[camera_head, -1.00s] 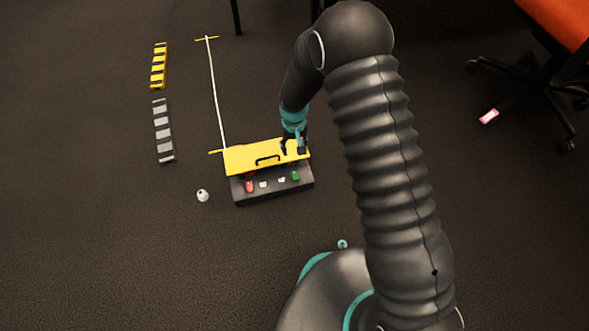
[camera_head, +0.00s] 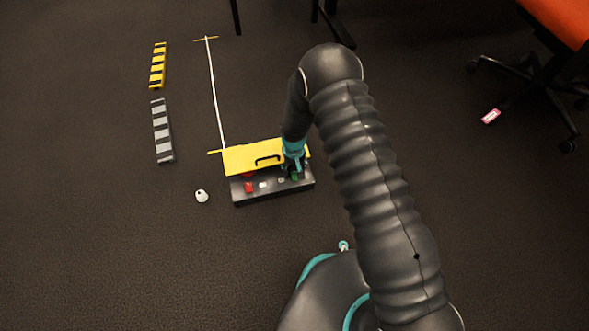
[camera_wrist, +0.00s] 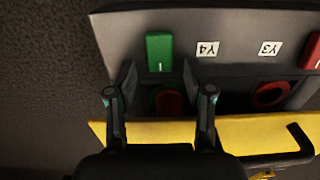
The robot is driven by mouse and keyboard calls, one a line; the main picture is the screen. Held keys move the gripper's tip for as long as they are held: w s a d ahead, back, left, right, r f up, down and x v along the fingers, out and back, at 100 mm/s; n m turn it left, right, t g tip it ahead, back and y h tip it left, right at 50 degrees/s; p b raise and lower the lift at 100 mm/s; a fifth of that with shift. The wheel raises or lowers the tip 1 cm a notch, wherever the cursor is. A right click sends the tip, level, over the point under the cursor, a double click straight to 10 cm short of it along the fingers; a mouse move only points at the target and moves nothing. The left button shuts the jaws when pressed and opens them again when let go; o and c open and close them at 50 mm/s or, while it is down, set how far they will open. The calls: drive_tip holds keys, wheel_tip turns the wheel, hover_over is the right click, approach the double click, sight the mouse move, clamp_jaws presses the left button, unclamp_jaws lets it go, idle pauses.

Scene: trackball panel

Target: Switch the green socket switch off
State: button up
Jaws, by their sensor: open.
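The green socket switch (camera_wrist: 159,52) is a small green rocker on the dark panel, at the top of the wrist view. In the head view the green switch (camera_head: 295,177) shows at the panel's right end, partly covered by my gripper (camera_head: 294,168). In the wrist view my gripper (camera_wrist: 160,88) is open, its two fingers spread to either side below the green switch. Whether the fingertips touch the panel cannot be told.
A yellow cover with a black handle (camera_head: 240,158) lies along the panel's far side. A red switch (camera_head: 249,187) is at the panel's left, with white labels Y4 (camera_wrist: 207,48) and Y3 (camera_wrist: 270,48) between. A white ball (camera_head: 201,196) lies left on the floor.

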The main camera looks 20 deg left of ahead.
drive_tip(key=shift+f, duration=0.1)
clamp_jaws()
drive_tip(key=shift+s+d+f+t+y+b, duration=0.15)
drive_tip(key=shift+t+y+b, duration=0.25)
drive_tip(key=shift+t+b, duration=0.5)
drive_tip(key=shift+r+b, duration=0.25)
drive_tip(key=shift+b, duration=0.15)
drive_tip(key=shift+d, duration=0.1)
unclamp_jaws()
